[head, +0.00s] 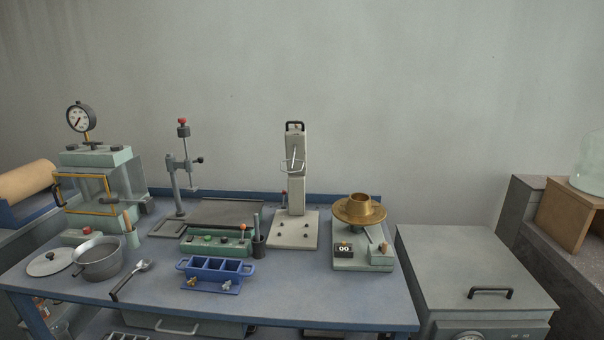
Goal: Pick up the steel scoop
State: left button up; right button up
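The steel scoop (143,266) lies on the blue bench (330,297) near its front left part. Its bright bowl points to the back right and its dark handle runs toward the front left. It lies between the grey pot and the blue three-compartment mould, apart from both. Neither of my grippers shows in the head view.
A grey pot (98,260) and a round lid (50,263) stand left of the scoop. The blue mould (215,271) stands to its right. Behind are a green control box (203,243), a press (98,190) and a brass-bowled device (359,209). Bench front centre is clear.

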aim_at(145, 264)
jog(key=u, duration=1.3)
